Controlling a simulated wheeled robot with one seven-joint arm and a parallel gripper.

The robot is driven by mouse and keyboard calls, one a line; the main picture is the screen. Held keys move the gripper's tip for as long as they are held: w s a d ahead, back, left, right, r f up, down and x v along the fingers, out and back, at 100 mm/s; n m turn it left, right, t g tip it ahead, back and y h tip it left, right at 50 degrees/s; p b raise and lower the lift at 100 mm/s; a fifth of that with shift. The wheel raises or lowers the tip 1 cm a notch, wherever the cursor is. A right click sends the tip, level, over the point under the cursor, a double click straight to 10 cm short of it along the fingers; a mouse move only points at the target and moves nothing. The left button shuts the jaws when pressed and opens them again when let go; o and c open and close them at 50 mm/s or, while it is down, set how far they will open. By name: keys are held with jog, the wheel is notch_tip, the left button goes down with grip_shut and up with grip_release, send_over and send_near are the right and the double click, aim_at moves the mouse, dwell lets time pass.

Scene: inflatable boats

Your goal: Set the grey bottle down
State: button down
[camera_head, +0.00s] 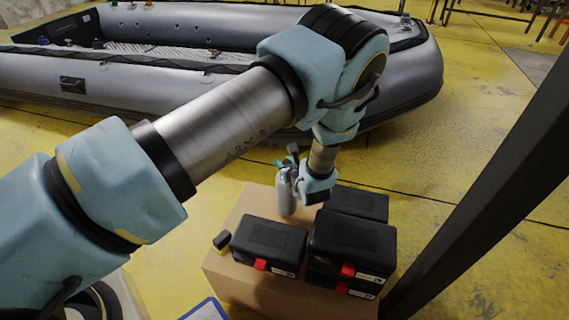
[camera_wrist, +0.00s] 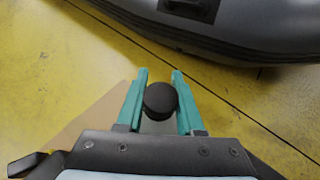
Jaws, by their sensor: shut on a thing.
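The grey bottle (camera_head: 286,194) is upright at the back left part of a brown cardboard box (camera_head: 240,207). In the wrist view its round black cap (camera_wrist: 160,98) shows between the two teal fingers. My gripper (camera_head: 288,166) is shut on the bottle near its top; it also shows in the wrist view (camera_wrist: 159,90). The bottle's base appears at or just over the box top; I cannot tell whether it touches. The lower body of the bottle is mostly hidden in the wrist view.
Several black cases with red latches (camera_head: 268,243) cover the front and right of the box top. A small yellow and black item (camera_head: 222,240) lies at its left edge. A grey inflatable boat (camera_head: 220,55) lies behind on the yellow floor. A dark post (camera_head: 480,170) stands at right.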

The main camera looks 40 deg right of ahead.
jog(key=shift+f, duration=0.1)
jog(key=shift+f, duration=0.15)
jog(key=c, duration=0.5)
grip_release()
jog(key=shift+r, duration=0.25)
jog(key=v, duration=1.2)
